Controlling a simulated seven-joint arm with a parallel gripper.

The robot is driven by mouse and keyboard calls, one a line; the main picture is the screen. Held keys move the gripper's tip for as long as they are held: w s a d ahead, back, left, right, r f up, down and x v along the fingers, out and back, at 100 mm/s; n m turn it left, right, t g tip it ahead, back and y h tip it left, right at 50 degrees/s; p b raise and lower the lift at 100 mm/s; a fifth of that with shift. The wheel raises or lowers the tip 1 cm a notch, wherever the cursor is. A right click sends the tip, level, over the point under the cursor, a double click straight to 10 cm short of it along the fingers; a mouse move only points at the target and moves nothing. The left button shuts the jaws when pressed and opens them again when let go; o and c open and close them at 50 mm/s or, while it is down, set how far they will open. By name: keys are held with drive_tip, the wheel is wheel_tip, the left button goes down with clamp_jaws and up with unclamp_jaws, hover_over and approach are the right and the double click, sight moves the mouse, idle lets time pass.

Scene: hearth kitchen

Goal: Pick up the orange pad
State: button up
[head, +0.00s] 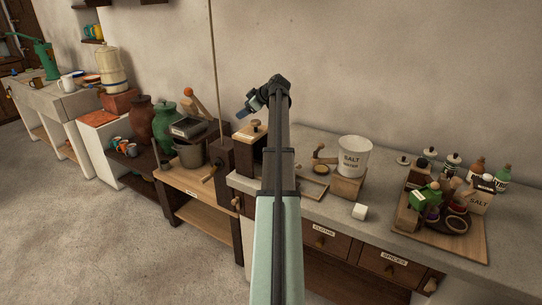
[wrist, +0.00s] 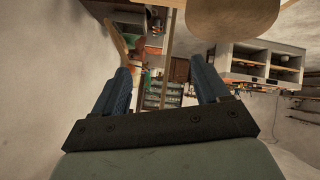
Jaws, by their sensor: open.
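A flat orange-red patch (head: 99,118), which may be the orange pad, lies on top of the low white cabinet at the left in the head view. I cannot tell its thickness. My gripper (head: 247,106) is raised in front of the wall, above the counter and well to the right of that patch. In the wrist view my gripper (wrist: 161,72) shows two blue fingers spread apart with nothing between them. No pad can be made out for certain in the wrist view.
Two large jars, a brown one (head: 140,120) and a green one (head: 166,124), stand right of the patch. A reddish block (head: 121,103) under a jug stands behind it. A thin upright pole (head: 214,65) rises left of my gripper.

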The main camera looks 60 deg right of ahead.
drive_tip(key=s+d+r+m+h, duration=0.2)
drive_tip(key=s+d+h, duration=0.2)
drive_tip(key=s+d, duration=0.95)
drive_tip(key=s+d+r+m+h, duration=0.2)
drive_tip(key=s+d+m+h, duration=0.1)
drive_tip(key=s+d, duration=1.05)
drive_tip(key=w+a+f+n+g+y, duration=0.3)
drive_tip(key=w+a+f+g+y, duration=0.4)
drive_tip(key=w+a+f, duration=0.9)
drive_tip(key=shift+t+y, duration=0.6)
drive_tip(key=shift+y, duration=0.1)
drive_tip(key=x, duration=0.3)
drive_tip(key=a+x, duration=0.1)
drive_tip(key=x, duration=0.7)
drive_tip(key=shift+w+a+f, duration=0.15)
drive_tip(key=c, duration=1.1)
